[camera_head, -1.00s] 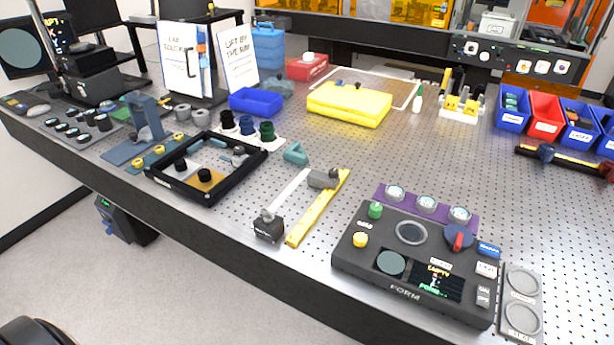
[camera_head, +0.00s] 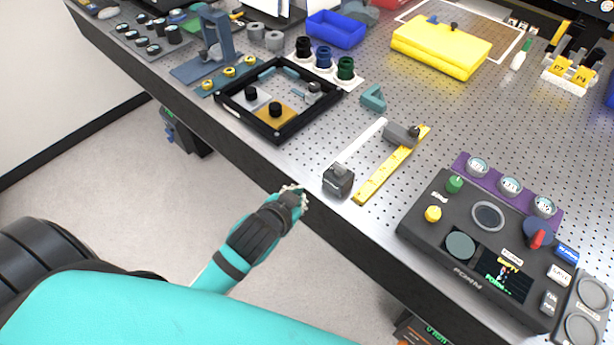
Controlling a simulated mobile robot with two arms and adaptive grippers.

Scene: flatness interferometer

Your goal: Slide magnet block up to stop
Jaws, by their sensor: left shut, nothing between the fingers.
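A dark grey block (camera_head: 338,181), apparently the magnet block, sits at the near end of a white strip (camera_head: 362,141) by the table's front edge. A grey cylindrical piece (camera_head: 401,134), which may be the stop, lies at the strip's far end, against a yellow rule (camera_head: 385,176). The block and this piece are well apart. My left gripper (camera_head: 301,197) is shut and empty, in front of the table edge, a little left of and nearer than the block, not touching it. My right gripper is not in view.
A black-framed tray (camera_head: 230,110) lies left of the strip and a small teal piece (camera_head: 373,98) behind it. A dark control panel (camera_head: 410,222) stands to the right. The perforated table is clear between rule and panel.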

